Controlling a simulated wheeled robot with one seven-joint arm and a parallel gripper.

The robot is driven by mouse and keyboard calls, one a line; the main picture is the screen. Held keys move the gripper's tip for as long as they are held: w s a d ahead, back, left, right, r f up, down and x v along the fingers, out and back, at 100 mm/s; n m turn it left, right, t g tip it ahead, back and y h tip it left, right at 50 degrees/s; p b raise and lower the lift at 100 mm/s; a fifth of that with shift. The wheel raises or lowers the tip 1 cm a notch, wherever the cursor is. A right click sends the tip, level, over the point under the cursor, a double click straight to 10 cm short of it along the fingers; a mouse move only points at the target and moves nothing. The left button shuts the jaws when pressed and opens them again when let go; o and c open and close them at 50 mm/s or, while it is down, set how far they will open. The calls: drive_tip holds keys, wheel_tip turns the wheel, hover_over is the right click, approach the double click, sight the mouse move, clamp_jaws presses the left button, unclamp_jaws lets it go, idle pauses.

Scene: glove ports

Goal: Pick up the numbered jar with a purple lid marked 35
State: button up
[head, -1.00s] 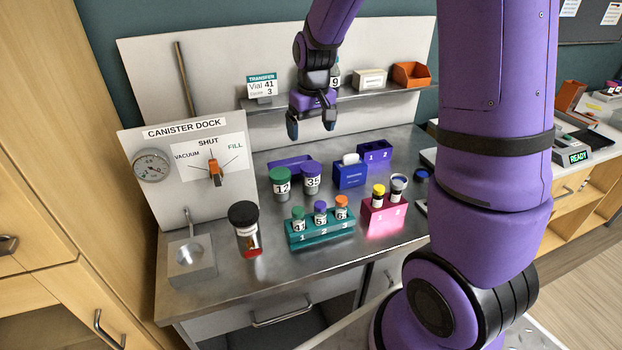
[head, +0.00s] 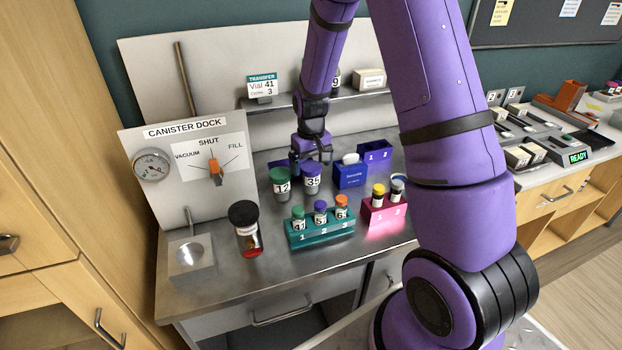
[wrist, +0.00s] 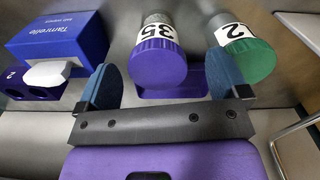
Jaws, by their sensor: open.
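The jar with a purple lid marked 35 (head: 312,180) stands on the steel bench, just right of the green-lidded jar marked 12 (head: 281,184). In the wrist view the purple-lidded jar (wrist: 157,58) lies ahead of the gap between my fingers. The green-lidded jar (wrist: 245,55) is close beside it, beyond the finger on the right. My gripper (head: 311,160) is open and empty, pointing down just behind and above the purple lid. In the wrist view my gripper (wrist: 160,92) shows both blue fingertips spread apart, with nothing visibly between them.
A blue box with white tissue (head: 350,175) stands right of the jars. A teal rack (head: 320,233) with several vials and a pink rack (head: 384,212) stand in front. A black-lidded canister (head: 245,230) is at the left. A shelf (head: 285,102) runs behind.

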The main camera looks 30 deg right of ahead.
sight(311, 179)
drive_tip(key=f, duration=0.4)
drive_tip(key=shift+w+d+f, duration=0.15)
drive_tip(key=shift+d, duration=0.05)
drive_tip(key=c, duration=1)
